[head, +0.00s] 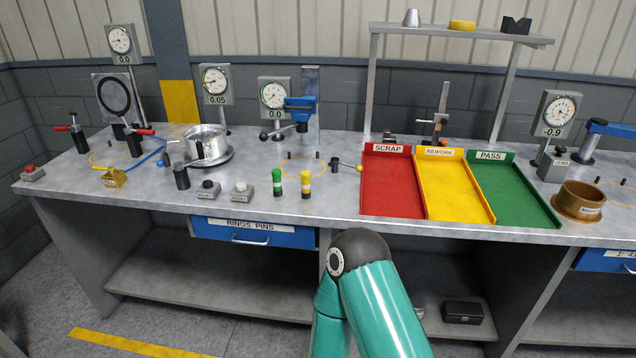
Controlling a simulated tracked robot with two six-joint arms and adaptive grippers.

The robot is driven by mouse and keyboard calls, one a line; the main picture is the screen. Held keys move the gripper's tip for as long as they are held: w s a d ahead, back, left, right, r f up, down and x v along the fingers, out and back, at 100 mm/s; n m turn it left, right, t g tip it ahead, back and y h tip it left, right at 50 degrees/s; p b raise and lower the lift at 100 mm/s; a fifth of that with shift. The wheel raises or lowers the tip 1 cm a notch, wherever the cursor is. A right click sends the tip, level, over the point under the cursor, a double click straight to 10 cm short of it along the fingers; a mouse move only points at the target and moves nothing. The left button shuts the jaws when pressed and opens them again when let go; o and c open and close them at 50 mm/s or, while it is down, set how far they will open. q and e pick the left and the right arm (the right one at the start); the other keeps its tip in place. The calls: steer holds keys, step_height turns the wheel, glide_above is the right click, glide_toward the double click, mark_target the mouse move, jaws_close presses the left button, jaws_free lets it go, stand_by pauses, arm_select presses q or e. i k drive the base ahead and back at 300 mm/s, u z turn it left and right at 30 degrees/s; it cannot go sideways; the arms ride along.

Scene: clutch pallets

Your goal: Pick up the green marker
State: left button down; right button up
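The green marker (277,184) stands upright on the grey workbench (330,208), near its front edge and left of the trays. Nothing touches the green marker. A teal link of one of my arms rises from the bottom centre, in front of the bench. Neither of my grippers is in view.
Two small button boxes (242,193) stand left of the green marker. Behind it is a blue-clamped fixture (300,104). Red (391,188), yellow (449,190) and green (508,193) trays lie to the right, under a raised shelf (462,34). A blue drawer (210,231) sits below the bench edge.

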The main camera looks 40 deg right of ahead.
mark_target(277, 189)
steer(key=z, duration=0.5)
steer(key=i, duration=1)
